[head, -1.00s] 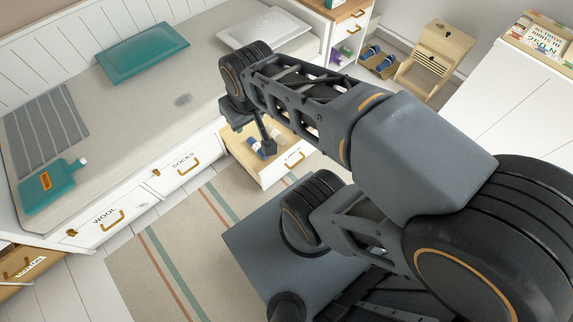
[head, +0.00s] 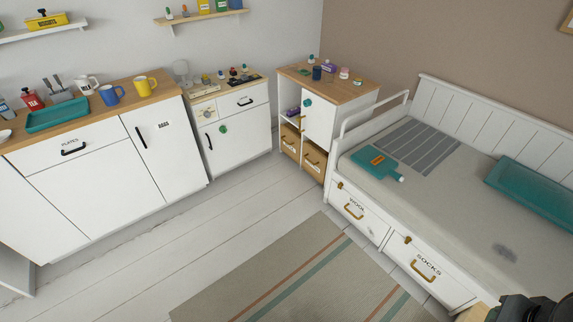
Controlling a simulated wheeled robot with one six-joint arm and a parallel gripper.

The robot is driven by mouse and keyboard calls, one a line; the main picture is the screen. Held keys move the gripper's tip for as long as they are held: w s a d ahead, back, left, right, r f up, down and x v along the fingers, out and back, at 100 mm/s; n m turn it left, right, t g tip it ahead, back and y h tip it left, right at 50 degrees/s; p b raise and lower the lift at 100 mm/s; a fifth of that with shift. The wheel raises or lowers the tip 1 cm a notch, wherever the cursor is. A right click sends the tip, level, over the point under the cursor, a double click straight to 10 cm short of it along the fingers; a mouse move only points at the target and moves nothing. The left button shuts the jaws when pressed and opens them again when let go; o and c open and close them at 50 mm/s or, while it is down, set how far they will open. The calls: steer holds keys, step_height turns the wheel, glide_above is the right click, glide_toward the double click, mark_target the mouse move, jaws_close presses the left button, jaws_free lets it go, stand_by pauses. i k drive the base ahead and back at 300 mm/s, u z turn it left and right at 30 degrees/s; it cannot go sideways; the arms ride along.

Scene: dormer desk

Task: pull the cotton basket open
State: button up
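Two tan wooden baskets sit low in the white cabinet between the kitchen units and the bed. The left basket (head: 290,148) is under an open shelf; the right basket (head: 314,168) is under a white door. Each has a handle on its front, and both look pushed in. Their labels are too small to read, so I cannot tell which is the cotton basket. Only a dark part of my arm shows at the bottom right corner; my gripper's fingers are out of the picture, far from the baskets.
A white bed (head: 440,215) with drawers marked wool and socks (head: 428,268) stands right of the cabinet. A striped rug (head: 290,285) lies before it. The pale plank floor (head: 235,215) in front of the baskets is clear. Kitchen units (head: 100,190) line the left.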

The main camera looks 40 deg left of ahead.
mark_target(314, 159)
steer(key=u, duration=2)
steer(key=i, duration=3.55)
steer(key=z, duration=0.3)
